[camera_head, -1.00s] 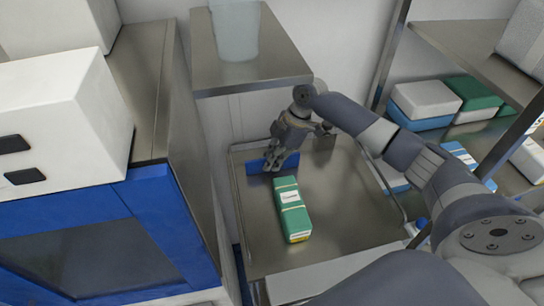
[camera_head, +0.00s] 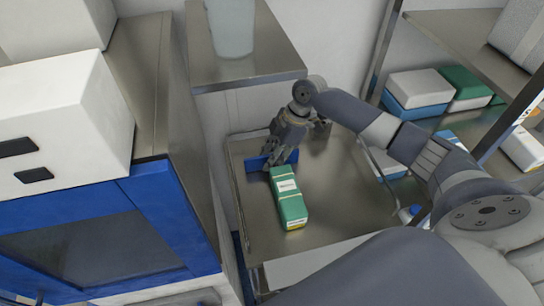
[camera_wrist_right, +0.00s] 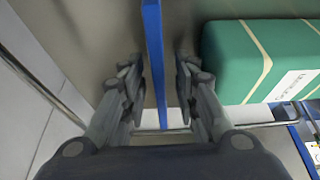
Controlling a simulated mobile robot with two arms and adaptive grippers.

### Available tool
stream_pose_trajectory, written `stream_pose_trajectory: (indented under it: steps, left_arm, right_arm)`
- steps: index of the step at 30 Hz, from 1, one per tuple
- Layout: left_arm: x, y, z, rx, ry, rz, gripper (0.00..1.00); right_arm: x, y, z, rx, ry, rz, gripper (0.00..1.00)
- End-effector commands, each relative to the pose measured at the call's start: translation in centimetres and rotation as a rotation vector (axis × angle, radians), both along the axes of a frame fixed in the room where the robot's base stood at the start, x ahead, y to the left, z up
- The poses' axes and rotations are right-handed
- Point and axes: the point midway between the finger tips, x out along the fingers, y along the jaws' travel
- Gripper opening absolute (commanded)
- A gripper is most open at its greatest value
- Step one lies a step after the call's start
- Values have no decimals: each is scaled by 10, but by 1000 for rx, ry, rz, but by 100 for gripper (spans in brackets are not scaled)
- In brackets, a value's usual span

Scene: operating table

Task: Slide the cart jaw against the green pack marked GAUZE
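The blue cart jaw (camera_head: 257,162) stands upright on the steel cart top (camera_head: 265,225). The green pack (camera_head: 288,199) with pale bands and a white label lies just in front of it; the label's word is too small to read. My right gripper (camera_head: 277,163) is at the jaw. In the right wrist view the blue jaw (camera_wrist_right: 154,60) runs between my two fingers (camera_wrist_right: 160,78), with a small gap visible on the right side, so the gripper looks open around it. My left gripper is out of view.
A steel shelf with a translucent container (camera_head: 231,28) stands behind the cart. A blue-framed cabinet (camera_head: 160,215) with a white box (camera_head: 65,125) is at left. A rack at right holds several packs (camera_head: 418,88). The cart's front is clear.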

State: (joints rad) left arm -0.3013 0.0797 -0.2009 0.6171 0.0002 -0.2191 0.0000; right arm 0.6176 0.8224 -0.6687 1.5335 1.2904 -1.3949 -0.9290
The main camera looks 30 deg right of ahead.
Motion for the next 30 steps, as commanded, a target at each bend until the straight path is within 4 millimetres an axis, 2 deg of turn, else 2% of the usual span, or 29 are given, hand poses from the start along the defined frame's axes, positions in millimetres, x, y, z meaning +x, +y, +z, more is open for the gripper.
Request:
stream_pose_trajectory:
  steps: [15,25,28,29,30]
  left_arm:
    - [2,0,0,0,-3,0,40]
    - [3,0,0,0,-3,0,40]
    - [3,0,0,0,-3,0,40]
    - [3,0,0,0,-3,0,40]
    - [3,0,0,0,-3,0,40]
  right_arm:
    - [-6,-27,65,-1,-3,-1,28]
    - [-7,-28,69,0,-1,0,28]
    - [-6,-28,69,-1,4,-8,6]
    - [-6,-28,69,-1,8,-16,0]
    - [-5,-28,68,-3,21,-36,0]
